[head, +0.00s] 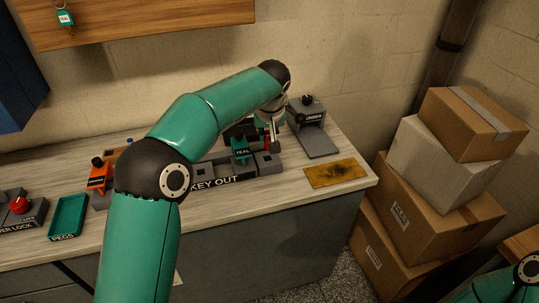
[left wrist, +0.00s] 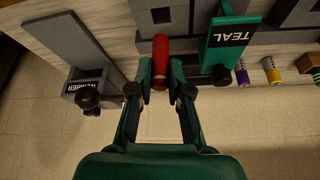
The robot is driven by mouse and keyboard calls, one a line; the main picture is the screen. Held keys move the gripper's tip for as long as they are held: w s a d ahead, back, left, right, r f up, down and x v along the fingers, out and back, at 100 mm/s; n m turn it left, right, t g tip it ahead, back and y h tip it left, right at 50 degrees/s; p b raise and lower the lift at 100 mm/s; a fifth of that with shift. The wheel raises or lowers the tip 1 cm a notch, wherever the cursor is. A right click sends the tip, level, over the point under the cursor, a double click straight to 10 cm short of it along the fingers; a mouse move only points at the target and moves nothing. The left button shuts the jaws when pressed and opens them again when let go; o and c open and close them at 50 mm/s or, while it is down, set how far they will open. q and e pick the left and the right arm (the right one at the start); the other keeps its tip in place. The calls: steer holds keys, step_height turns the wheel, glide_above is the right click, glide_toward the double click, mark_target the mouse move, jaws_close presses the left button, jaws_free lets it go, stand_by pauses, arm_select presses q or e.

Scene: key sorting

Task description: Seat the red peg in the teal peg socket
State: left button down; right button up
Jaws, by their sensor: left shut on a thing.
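My left gripper (head: 272,132) reaches over the back of the workbench from above. In the left wrist view its fingers (left wrist: 160,82) are shut on the red peg (left wrist: 160,58), which sticks out beyond the fingertips. In the head view only a sliver of red shows by the gripper. A teal block labelled TEAL (head: 240,149) stands just left of the gripper; it also shows in the left wrist view (left wrist: 226,48). A grey block with a square hole (left wrist: 162,15) lies just beyond the peg tip, apparently apart from it. My right gripper is out of view.
A KEY OUT panel (head: 215,181), a brown mat (head: 336,174) and a teal PEGS tray (head: 68,218) are on the bench (head: 300,195). Other coloured pegs (left wrist: 270,70) stand nearby. Cardboard boxes (head: 430,205) are stacked at right.

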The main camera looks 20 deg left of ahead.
arm_select(q)
step_height(320, 180, down, 6)
steer(key=shift+r+b, duration=0.15)
steer(key=shift+b, duration=0.2)
steer(key=c, duration=1.1)
jaws_free()
steer(key=shift+r, duration=0.1)
steer(key=shift+r, duration=0.1)
steer(key=v, duration=1.2)
steer(key=shift+p, duration=0.3)
